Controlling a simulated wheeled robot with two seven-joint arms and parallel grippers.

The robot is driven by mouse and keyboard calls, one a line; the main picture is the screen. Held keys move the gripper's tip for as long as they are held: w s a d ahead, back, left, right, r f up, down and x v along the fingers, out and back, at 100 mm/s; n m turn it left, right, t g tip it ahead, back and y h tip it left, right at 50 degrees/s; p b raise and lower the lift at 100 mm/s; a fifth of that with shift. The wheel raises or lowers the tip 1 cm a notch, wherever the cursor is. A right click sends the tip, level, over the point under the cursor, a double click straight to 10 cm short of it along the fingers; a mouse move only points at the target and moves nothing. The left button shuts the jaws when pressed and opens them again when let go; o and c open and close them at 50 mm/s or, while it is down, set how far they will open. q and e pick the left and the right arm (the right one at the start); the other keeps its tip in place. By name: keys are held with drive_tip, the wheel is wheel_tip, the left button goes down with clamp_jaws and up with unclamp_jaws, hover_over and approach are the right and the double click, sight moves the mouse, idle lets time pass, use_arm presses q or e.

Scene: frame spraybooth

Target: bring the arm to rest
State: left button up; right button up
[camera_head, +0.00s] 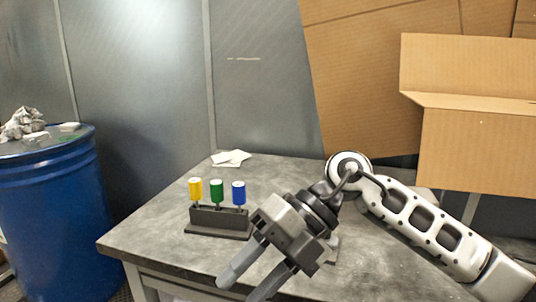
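My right arm (425,222) comes in from the right over the grey table (160,220). Its gripper (250,287) points down and to the left near the table's front edge. Its two fingers are apart, with nothing seen between them. A dark rack (219,218) stands on the table just left of and behind the gripper. It holds a yellow cylinder (195,189), a green cylinder (216,191) and a blue cylinder (239,192), all upright. The gripper appears apart from the rack. My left gripper does not show.
White papers or cloths (231,158) lie at the table's back. A blue drum (50,210) with crumpled material (22,123) on top stands at the left. Cardboard boxes (475,145) are behind the table at the right. A partly hidden light object sits behind the gripper. The table's left part is clear.

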drive_tip(key=s+a+r+m+g+y, duration=0.1)
drive_tip(key=s+a+r+g+y, duration=0.2)
drive_tip(key=y, duration=0.4)
drive_tip(key=w+d+f+m+t+y, duration=0.2)
drive_tip(key=w+m+t, duration=0.1)
drive_tip(key=m+t, duration=0.8)
drive_tip(key=w+d+f+m+t+y, duration=0.1)
drive_tip(key=w+d+m+t+y, duration=0.15)
drive_tip(key=m+t, duration=0.8)
drive_tip(key=d+f+m+t+h, duration=0.2)
drive_tip(key=d+f+m+h, duration=0.35)
drive_tip(key=f+h, duration=0.2)
drive_tip(key=d+f+m+t+h, duration=0.2)
drive_tip(key=d+f+m+h, duration=0.2)
drive_tip(key=f+m+h, duration=0.4)
drive_tip(key=s+d+f+m+g+h, duration=0.1)
drive_tip(key=s+d+f+g, duration=0.1)
drive_tip(key=s+f, duration=0.3)
drive_tip(key=s+d+f+m+g+h, duration=0.1)
drive_tip(key=s+d+f+g, duration=0.2)
drive_tip(key=s+f, duration=0.3)
wheel_tip(320, 180, down, 3)
drive_tip(key=shift+r+g, duration=0.15)
drive_tip(key=shift+g, duration=0.6)
drive_tip(key=shift+s, duration=0.1)
